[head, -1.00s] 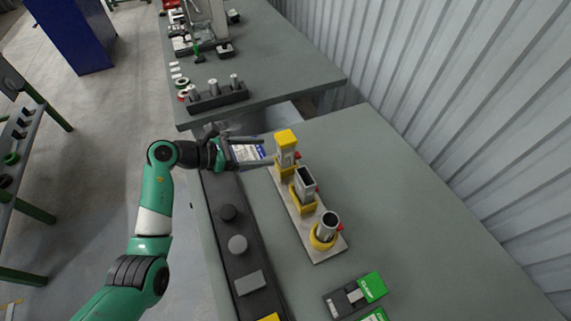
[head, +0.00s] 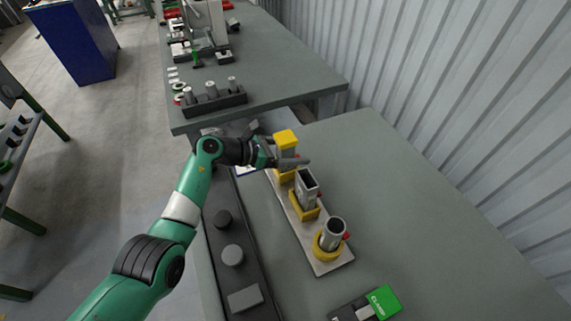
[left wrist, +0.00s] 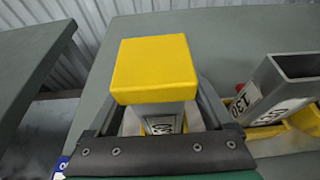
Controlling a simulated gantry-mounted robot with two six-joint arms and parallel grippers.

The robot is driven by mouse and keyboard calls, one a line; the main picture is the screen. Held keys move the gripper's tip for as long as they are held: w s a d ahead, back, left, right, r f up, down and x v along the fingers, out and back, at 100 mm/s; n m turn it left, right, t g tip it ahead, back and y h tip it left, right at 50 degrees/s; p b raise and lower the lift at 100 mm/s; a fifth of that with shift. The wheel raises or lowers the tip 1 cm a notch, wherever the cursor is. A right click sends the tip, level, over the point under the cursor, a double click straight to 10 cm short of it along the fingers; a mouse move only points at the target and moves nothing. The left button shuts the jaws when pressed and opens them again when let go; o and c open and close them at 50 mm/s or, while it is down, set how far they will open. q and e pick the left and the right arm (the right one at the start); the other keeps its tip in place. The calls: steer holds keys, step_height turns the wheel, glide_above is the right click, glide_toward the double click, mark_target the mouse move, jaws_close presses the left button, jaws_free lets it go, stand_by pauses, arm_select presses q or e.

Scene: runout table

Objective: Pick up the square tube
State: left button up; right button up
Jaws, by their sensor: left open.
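The square tube, grey with a label and a yellow square cap (head: 285,139), stands upright at the far end of a light fixture plate. In the left wrist view its grey body (left wrist: 163,122) shows below the large yellow cap. My left gripper (head: 277,146) is open, with one finger on each side of the tube below the cap. Whether the fingers touch it I cannot tell. In the head view the near finger hides much of the tube's body. My right gripper is not in view.
A rectangular tube (head: 307,186) and a round tube (head: 332,234) stand in yellow holders on the same plate (head: 325,265). A dark tray (head: 243,272) with grey parts lies to the left. The table's right side is clear.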

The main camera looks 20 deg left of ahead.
arm_select(q)
steer(key=shift+w+d, duration=0.15)
steer(key=shift+w, duration=0.05)
jaws_close()
stand_by(0.3)
step_height(320, 180, up, 10)
steer(key=p, duration=0.4)
